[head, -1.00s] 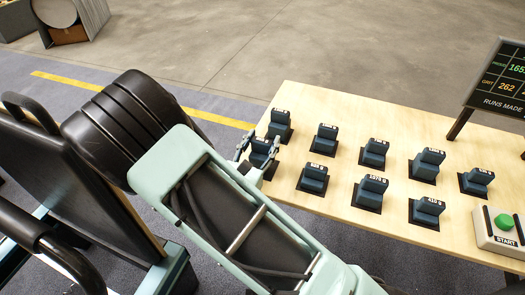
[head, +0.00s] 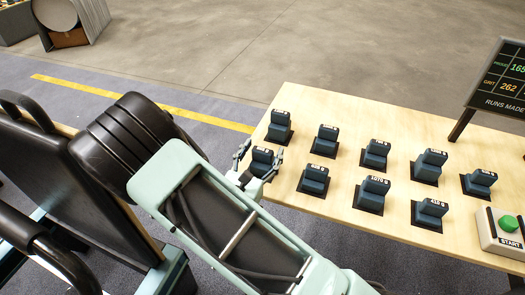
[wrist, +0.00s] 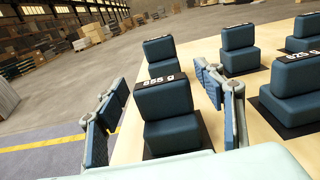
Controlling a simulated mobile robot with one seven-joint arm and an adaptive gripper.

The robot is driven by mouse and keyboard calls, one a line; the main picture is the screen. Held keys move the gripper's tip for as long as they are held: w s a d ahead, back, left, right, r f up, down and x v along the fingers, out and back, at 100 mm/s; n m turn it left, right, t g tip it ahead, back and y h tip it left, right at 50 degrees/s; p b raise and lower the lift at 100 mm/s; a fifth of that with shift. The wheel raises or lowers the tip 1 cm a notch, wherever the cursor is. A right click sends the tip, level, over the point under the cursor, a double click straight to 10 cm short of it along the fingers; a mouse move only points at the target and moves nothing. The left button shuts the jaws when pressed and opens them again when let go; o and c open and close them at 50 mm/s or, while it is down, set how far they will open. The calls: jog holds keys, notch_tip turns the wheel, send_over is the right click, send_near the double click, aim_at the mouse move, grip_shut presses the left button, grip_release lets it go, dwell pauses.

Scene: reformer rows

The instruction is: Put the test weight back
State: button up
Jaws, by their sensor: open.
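The near bottom edge of the weight is partly hidden by my gripper's body.
Several similar weights stand in two rows on the wooden table (head: 330,205), the nearest behind (head: 279,127) and to the right (head: 314,181). A START button box (head: 503,232) and display (head: 500,80) are at the right.

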jog(key=shift+r, duration=0.25)
jog(key=p+v, duration=0.2)
jog(key=v, duration=1)
